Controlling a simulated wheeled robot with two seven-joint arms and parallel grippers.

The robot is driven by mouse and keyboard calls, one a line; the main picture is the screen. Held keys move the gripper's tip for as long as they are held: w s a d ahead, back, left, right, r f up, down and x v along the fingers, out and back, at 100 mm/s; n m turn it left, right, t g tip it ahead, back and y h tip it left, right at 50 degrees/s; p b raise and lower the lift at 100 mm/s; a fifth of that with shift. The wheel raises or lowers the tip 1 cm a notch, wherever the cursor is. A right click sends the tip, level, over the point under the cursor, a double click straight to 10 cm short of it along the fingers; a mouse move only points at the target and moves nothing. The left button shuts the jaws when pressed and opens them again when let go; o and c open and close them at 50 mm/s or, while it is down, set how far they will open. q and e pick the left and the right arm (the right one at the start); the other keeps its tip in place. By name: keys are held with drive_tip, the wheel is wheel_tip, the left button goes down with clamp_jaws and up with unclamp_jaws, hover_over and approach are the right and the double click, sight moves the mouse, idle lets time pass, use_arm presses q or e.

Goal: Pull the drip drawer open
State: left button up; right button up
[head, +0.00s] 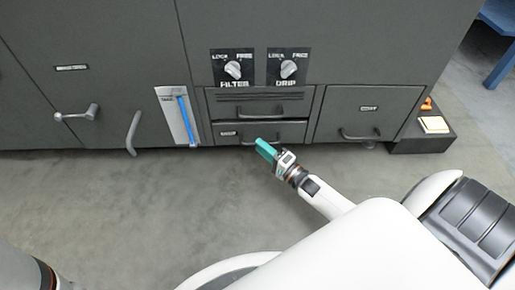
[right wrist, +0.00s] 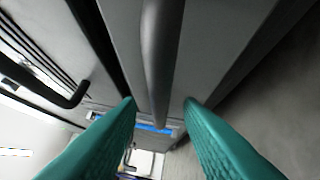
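Two stacked drawers sit low in the dark cabinet: an upper drawer (head: 290,109) and a lower drawer (head: 291,130), each with a bar handle. The lower drawer has a small label plate, too small to read, so I cannot tell for sure which is the drip drawer. Both fronts look about flush with the cabinet. My right gripper (head: 265,150) is at the lower drawer's handle (head: 250,142). In the right wrist view its teal fingers (right wrist: 160,104) are apart, with a dark handle bar (right wrist: 161,55) lined up between them, not visibly touching either. My left gripper is out of view.
Above the drawers are a FILTER knob (head: 233,70) and a DRIP knob (head: 288,69), with LOCK and FREE marks. A wider drawer (head: 392,100) is to the right. A blue-striped gauge (head: 186,118) is at left. The floor (head: 150,200) in front is clear.

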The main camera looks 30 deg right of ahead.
drive_tip(key=shift+b+x, duration=0.4)
drive_tip(key=shift+x, duration=0.9)
clamp_jaws()
